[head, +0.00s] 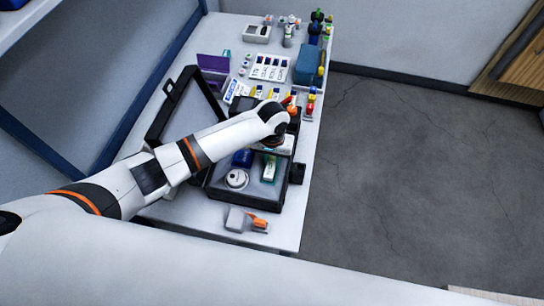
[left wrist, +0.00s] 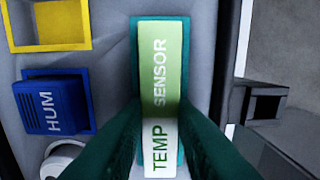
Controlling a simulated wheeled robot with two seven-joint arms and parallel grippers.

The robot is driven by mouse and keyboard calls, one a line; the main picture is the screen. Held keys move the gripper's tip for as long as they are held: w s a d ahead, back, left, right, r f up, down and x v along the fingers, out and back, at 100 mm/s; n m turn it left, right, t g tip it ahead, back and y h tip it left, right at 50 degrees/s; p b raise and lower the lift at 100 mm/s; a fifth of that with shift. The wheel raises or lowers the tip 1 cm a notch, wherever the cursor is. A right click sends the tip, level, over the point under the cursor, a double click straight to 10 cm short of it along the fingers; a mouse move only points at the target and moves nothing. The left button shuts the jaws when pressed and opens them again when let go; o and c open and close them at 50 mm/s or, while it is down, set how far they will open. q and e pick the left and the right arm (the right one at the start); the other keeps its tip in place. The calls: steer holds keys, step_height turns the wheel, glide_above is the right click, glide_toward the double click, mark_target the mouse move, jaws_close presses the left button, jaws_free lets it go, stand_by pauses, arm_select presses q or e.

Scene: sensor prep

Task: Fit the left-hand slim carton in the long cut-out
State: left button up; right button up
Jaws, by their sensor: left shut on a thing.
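The slim carton (left wrist: 160,75), green and white and marked TEMP SENSOR, is between the two dark green fingers of my left gripper (left wrist: 160,150), which is shut on it. The carton lines up with the long teal-edged cut-out (left wrist: 135,50) in the grey foam; teal shows along its sides. I cannot tell how deep it sits. In the head view the carton (head: 269,168) shows at the right side of the open black case (head: 238,201). My left arm reaches over the case and hides much of the gripper. My right gripper is not in view.
A blue HUM box (left wrist: 52,105) sits left of the carton, with an empty yellow-edged cut-out (left wrist: 62,44) above it. A white round device (head: 236,178) is nearby. A grey block with an orange part (head: 236,219) lies in front of the case. Trays and bottles stand behind.

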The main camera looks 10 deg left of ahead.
arm_select(q)
steer(key=shift+f+p, duration=0.4)
steer(key=shift+p, duration=0.2)
stand_by(1.1)
steer(key=o, duration=1.2)
steer(key=shift+f, duration=0.1)
step_height(320, 180, up, 7)
steer(key=p, duration=0.8)
stand_by(0.7)
